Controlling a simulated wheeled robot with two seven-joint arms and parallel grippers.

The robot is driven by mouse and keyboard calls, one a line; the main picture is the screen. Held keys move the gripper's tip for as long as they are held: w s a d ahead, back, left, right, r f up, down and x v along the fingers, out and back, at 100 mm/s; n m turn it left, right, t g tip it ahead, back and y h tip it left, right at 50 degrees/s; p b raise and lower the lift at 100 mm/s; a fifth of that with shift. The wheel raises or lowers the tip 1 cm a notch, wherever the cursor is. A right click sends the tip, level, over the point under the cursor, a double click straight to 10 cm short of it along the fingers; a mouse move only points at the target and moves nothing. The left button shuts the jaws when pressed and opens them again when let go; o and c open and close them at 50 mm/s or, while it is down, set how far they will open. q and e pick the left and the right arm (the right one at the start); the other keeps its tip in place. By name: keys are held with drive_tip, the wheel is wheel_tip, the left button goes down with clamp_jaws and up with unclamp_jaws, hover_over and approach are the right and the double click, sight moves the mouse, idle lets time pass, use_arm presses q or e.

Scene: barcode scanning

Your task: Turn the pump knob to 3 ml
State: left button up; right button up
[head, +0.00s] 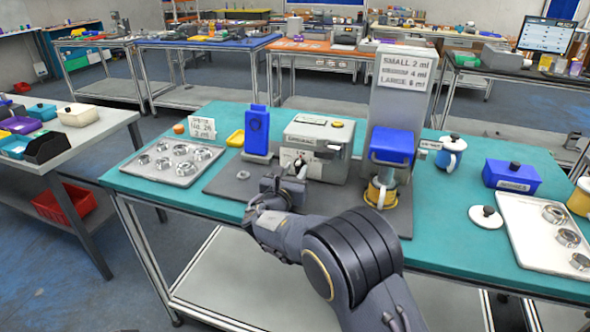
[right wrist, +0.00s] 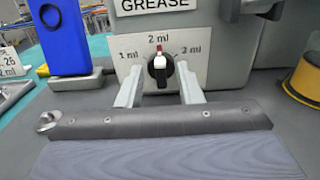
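The pump is a grey box (head: 330,135) on the teal table, and its front also shows in the right wrist view with a GREASE label (right wrist: 155,5). Its black knob (right wrist: 159,70) sits on a white dial plate marked 1 ml, 2 ml and 3 ml (right wrist: 190,50). The knob's white and red pointer is upright, at 2 ml. My right gripper (head: 285,182) is in front of the pump. In the right wrist view its fingers (right wrist: 160,86) are apart, one on each side below the knob, with no clear contact. My left gripper is out of view.
A blue block-shaped device (head: 257,133) stands left of the pump.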

drive_tip(key=shift+w+d, duration=0.1)
drive_tip(key=shift+w, duration=0.15)
clamp_jaws()
